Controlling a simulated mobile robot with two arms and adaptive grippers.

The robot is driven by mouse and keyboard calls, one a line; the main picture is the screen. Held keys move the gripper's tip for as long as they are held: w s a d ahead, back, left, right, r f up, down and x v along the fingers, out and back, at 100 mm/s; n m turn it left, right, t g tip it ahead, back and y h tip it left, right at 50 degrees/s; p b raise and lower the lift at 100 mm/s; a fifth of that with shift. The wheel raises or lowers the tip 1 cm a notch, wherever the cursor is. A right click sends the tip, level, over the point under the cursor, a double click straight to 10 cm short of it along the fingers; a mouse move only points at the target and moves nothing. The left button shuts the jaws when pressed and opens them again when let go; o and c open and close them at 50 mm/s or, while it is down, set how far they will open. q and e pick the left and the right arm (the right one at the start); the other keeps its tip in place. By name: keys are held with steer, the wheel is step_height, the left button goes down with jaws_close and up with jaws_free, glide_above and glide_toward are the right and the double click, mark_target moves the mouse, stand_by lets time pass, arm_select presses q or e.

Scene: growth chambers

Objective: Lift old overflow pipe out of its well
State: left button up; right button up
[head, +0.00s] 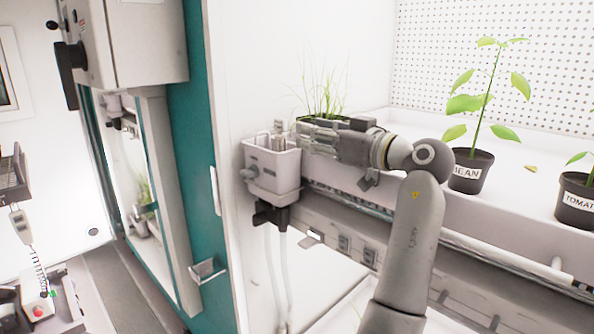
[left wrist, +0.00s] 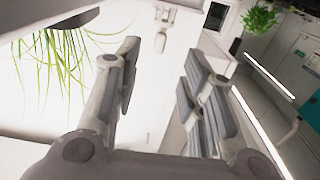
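The well is a pale grey box (head: 270,172) on the front left end of the white bench in the head view. Slim upright pale pieces, apparently the old overflow pipe (head: 279,143), show at its open top; their lower part is hidden inside. My left gripper (head: 304,139) lies level just right of the box top, pointing at it. In the left wrist view its two fingers (left wrist: 168,85) stand well apart, with nothing clearly held between them. I cannot tell for sure which pale part there is the pipe. My right gripper is not in view.
A grassy plant (head: 325,95) stands behind my left gripper. A bean pot (head: 470,172) and a tomato pot (head: 577,201) stand farther right. Pale hoses (head: 278,265) hang below the box. A teal door frame (head: 200,150) stands to the left.

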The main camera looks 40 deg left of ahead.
mark_target(286, 125)
arm_select(q)
steer(key=a, duration=0.2)
steer(key=a+p, duration=0.1)
steer(key=a, duration=0.2)
steer(key=shift+a+r, duration=0.2)
steer(key=shift+a, duration=0.35)
steer(key=shift+w+a+r+p, duration=0.2)
steer(key=shift+a+p, duration=0.1)
steer(key=shift+p, duration=0.25)
steer(key=a, duration=0.1)
steer(key=a+p, duration=0.1)
steer(key=a, duration=0.2)
steer(key=shift+w+f, duration=0.15)
steer(key=shift+w, duration=0.1)
steer(key=shift+w+d, duration=0.1)
steer(key=shift+d, duration=0.05)
steer(key=shift+c, duration=0.7)
jaws_close()
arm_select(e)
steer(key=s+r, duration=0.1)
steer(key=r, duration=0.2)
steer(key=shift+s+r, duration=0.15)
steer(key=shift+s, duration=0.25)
